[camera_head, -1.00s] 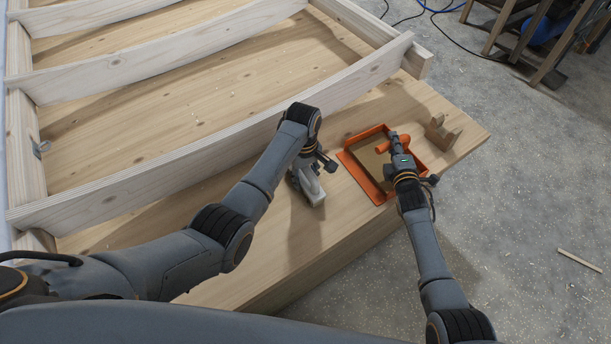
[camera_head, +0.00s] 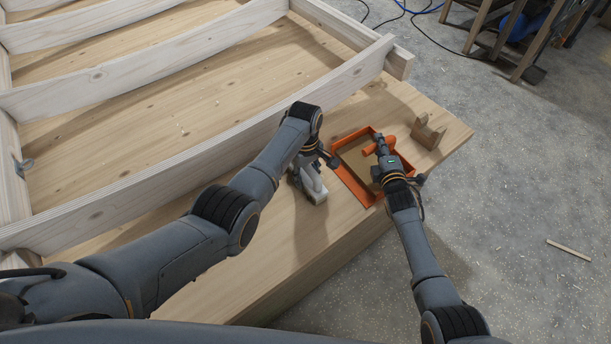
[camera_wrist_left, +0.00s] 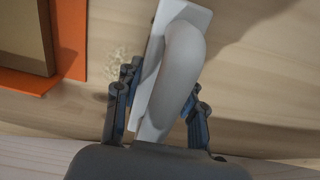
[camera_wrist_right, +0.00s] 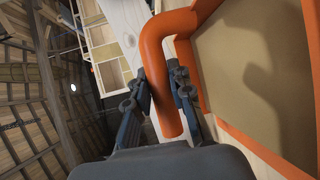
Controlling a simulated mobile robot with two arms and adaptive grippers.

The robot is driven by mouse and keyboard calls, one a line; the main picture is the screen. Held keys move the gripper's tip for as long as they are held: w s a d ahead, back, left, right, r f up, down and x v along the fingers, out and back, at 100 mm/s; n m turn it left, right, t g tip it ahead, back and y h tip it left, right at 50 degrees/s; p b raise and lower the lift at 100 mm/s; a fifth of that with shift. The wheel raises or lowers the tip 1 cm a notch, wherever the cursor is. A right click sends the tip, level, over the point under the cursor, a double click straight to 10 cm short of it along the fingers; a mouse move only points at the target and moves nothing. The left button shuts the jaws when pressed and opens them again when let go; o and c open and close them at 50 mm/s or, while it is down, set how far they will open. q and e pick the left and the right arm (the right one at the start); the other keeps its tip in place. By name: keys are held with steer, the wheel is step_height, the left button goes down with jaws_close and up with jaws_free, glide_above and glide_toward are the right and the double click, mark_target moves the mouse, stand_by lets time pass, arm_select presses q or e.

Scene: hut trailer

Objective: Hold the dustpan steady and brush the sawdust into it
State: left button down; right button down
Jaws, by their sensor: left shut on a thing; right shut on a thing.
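The orange dustpan (camera_head: 353,185) lies on the wooden bench top, with a tan inside. My right gripper (camera_head: 382,149) is shut on its orange handle, which also shows in the right wrist view (camera_wrist_right: 158,75). My left gripper (camera_head: 309,162) is shut on the pale grey handle of the brush (camera_head: 313,188), left of the dustpan and apart from it. The brush fills the middle of the left wrist view (camera_wrist_left: 178,75); its bristles are hidden. A small pile of pale sawdust (camera_wrist_left: 118,68) lies between the brush and the dustpan's edge (camera_wrist_left: 71,40).
A wooden frame of pale beams (camera_head: 190,150) lies along the far side of the bench, close behind the brush. A small wooden tool (camera_head: 428,131) stands right of the dustpan near the bench corner. Bare bench top (camera_head: 275,270) lies in front.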

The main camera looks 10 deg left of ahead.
steer(key=shift+r, duration=0.1)
arm_select(q)
step_height(320, 180, up, 7)
steer(key=s+a, duration=0.2)
steer(key=shift+a, duration=0.15)
stand_by(0.4)
arm_select(e)
steer(key=c, duration=1.1)
jaws_free()
